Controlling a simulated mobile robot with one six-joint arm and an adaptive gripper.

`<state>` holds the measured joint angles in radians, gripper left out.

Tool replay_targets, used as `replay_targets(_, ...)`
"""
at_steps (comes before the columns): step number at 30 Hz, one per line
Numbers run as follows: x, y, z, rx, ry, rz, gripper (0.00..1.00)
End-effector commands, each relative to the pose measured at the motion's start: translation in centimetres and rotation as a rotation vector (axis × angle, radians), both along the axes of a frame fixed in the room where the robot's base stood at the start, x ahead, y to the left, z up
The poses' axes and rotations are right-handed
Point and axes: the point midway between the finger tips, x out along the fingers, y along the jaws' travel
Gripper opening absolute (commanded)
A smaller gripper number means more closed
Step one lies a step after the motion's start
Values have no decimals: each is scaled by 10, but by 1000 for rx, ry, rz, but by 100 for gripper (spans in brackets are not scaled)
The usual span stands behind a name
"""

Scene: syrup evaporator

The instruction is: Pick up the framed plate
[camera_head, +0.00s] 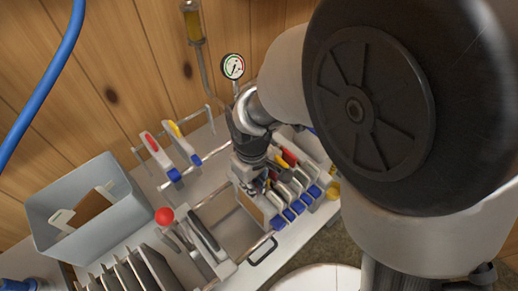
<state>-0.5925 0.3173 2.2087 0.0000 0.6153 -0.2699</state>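Several pale plates with blue corner tabs (289,192) stand upright side by side in a row at centre right; red and yellow marks show on some of them. Two similar plates hang apart on a rail at centre left, one with a red mark (155,152) and one with a yellow mark (182,145). I cannot tell which one the task calls the framed plate. My gripper (258,184) points down at the left end of the row, close to or touching the plates there. Its fingertips are small and partly hidden among the plates, so its opening is unclear.
A grey bin (55,199) holding white and brown flat pieces stands at left. A red knob (165,216) and dark upright plates (154,266) are at lower left. A gauge (233,66) stands near the wooden wall. A blue hose (45,75) hangs at upper left. My arm covers the right side.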

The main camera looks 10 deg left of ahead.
Motion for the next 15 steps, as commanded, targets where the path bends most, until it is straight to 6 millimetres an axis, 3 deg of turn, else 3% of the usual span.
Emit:
replay_targets(8, 1, 1, 19, 3, -4, 0, 0)
replay_targets(15, 2, 1, 78, 6, -7, 0, 0)
